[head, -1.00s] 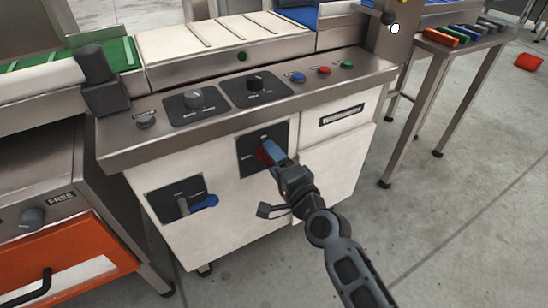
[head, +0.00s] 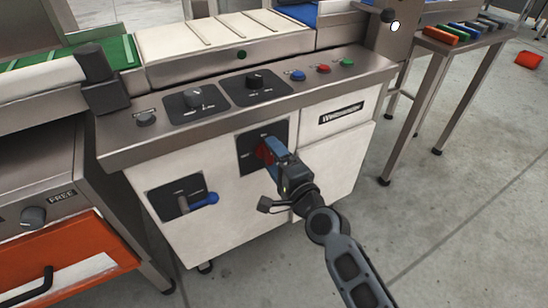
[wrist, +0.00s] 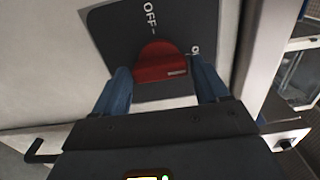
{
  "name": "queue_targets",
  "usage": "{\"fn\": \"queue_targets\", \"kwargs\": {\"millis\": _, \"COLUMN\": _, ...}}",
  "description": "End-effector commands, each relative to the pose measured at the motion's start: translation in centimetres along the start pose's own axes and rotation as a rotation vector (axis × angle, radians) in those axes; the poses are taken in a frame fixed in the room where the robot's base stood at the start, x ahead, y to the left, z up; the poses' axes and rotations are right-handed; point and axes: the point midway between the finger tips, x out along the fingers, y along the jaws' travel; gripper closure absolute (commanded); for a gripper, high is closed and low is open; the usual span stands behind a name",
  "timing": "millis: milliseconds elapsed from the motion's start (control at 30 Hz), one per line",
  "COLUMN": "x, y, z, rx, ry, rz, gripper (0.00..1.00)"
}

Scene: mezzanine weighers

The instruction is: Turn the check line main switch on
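The check line main switch is a red knob (head: 264,153) on a dark square plate (head: 251,163) on the cabinet front. In the wrist view the red knob (wrist: 160,64) sits between my two blue fingers, with an OFF label above it and another label partly hidden by the right finger. My gripper (head: 273,151) is at the knob, its fingers either side of it and seemingly touching it. The wrist view shows my gripper (wrist: 161,75) closed to about the knob's width. Which label the knob points to is not clear.
A second dark plate with a blue-ended lever (head: 205,199) is lower left on the cabinet. Dials and blue, red and green buttons (head: 322,69) line the sloped panel above. An orange drawer (head: 70,265) is at left.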

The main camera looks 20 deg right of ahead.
Motion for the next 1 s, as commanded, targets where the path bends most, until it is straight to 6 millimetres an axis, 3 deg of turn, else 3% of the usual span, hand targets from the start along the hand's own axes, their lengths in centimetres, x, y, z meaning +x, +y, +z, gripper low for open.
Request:
{"fn": "queue_targets", "kwargs": {"millis": 133, "x": 0.0, "y": 0.0, "z": 0.1, "rx": -0.001, "ry": -0.001, "rz": 0.0, "gripper": 0.13}}
{"fn": "queue_targets", "kwargs": {"millis": 433, "x": -0.4, "y": 0.0, "z": 0.1, "rx": -0.002, "ry": -0.002, "rz": 0.0, "gripper": 0.13}}
{"fn": "queue_targets", "kwargs": {"millis": 800, "x": -5.8, "y": 0.1, "z": 0.1, "rx": -0.002, "ry": -0.002, "rz": 0.001, "gripper": 0.13}}
{"fn": "queue_targets", "kwargs": {"millis": 1000, "x": -7.5, "y": 0.1, "z": 0.1, "rx": -0.001, "ry": -0.002, "rz": 0.0, "gripper": 0.13}}
